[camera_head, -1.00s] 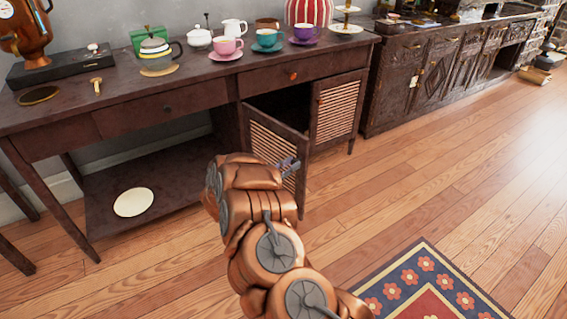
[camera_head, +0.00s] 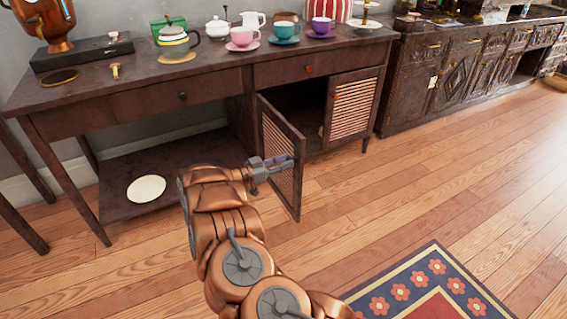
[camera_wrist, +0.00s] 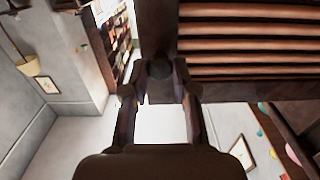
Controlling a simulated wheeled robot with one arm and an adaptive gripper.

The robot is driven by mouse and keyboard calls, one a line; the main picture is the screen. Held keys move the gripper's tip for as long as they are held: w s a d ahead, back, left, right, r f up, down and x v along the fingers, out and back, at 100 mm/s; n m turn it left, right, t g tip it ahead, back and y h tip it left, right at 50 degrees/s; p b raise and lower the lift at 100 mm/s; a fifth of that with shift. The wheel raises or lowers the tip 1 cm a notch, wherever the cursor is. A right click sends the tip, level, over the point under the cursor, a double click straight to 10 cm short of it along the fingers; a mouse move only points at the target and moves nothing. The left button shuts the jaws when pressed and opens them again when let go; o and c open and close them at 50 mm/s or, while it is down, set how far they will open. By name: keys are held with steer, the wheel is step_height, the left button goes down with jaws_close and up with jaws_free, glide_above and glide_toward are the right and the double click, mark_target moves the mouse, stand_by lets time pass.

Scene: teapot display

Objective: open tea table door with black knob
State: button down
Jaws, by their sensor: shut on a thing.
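The tea table's left slatted door (camera_head: 283,185) stands swung out from the dark cabinet opening. My gripper (camera_head: 288,163) is at its free edge, at about mid height. In the wrist view my gripper (camera_wrist: 160,82) has its two fingers on either side of the black knob (camera_wrist: 160,68) and is shut on it. The slatted door (camera_wrist: 240,45) fills the upper right of that view. In the head view the knob is hidden by my gripper. The right slatted door (camera_head: 352,106) lies flush with the table front.
The tea table top (camera_head: 135,85) carries several cups, pots and a copper urn (camera_head: 45,28). A pale plate (camera_head: 146,189) lies on its lower shelf. A patterned rug (camera_head: 425,290) lies at the front right. The wooden floor right of the door is clear.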

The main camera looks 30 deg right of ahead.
steer(key=shift+w+a+r, duration=0.1)
steer(key=shift+w+r, duration=0.05)
steer(key=shift+r, duration=0.05)
steer(key=c, duration=1.2)
jaws_free()
steer(key=shift+f, duration=0.1)
steer(key=a, duration=1.2)
